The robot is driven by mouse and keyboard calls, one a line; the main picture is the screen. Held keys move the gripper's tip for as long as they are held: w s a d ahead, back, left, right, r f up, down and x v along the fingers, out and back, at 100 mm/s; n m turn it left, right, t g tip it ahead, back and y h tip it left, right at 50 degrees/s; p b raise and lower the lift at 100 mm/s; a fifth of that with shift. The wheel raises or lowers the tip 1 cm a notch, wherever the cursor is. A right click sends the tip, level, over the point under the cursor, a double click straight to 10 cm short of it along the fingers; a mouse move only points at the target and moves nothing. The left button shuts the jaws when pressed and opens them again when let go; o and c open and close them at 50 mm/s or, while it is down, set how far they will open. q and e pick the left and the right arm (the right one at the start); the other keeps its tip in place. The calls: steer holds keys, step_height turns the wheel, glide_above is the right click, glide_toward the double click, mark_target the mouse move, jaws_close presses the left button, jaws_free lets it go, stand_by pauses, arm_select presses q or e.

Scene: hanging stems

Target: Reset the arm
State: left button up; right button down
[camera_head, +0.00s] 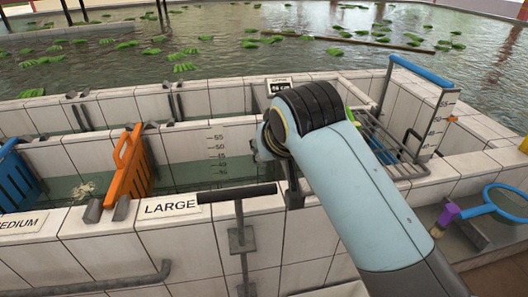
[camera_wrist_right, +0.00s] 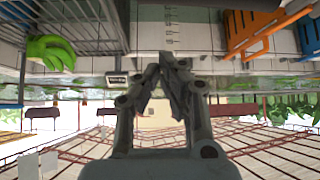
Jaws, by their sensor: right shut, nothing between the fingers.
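My right arm (camera_head: 355,180) comes in from the lower right in the head view and reaches over the tiled wall of the tank. Its black-banded wrist end is near the middle of the picture. The arm hides most of the right gripper in the head view. In the right wrist view my right gripper (camera_wrist_right: 165,68) shows with its two fingers together and nothing between them. The wrist picture looks upside down, with the tank at the top. My left gripper is in neither view.
An orange divider (camera_head: 127,170) and a blue divider (camera_head: 18,180) stand in the tiled channels. A metal rack (camera_head: 385,145) with a blue handle is right of the arm. A blue-rimmed net (camera_head: 505,203) lies at right.

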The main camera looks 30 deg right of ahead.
steer(key=shift+r, duration=0.15)
steer(key=shift+s+r, duration=0.2)
steer(key=shift+s, duration=0.05)
steer(key=s+d+f+n+g+y, duration=0.1)
steer(key=s+f+n+g, duration=0.15)
steer(key=s, duration=0.95)
steer(key=s+d+f+n+g, duration=0.1)
steer(key=s+d+f+g, duration=0.15)
steer(key=s, duration=0.85)
step_height(320, 180, down, 41)
steer(key=s+d+g+b, duration=0.1)
steer(key=s+d+b, duration=0.15)
steer(key=b, duration=1.15)
arm_select(q)
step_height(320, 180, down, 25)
steer(key=b, duration=1)
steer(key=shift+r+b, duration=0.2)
steer(key=shift+b, duration=0.1)
arm_select(e)
steer(key=s+f, duration=0.9)
steer(key=f, duration=0.3)
steer(key=s+f+g, duration=0.1)
steer(key=s+f, duration=0.8)
steer(key=f, duration=0.4)
steer(key=shift+g, duration=0.3)
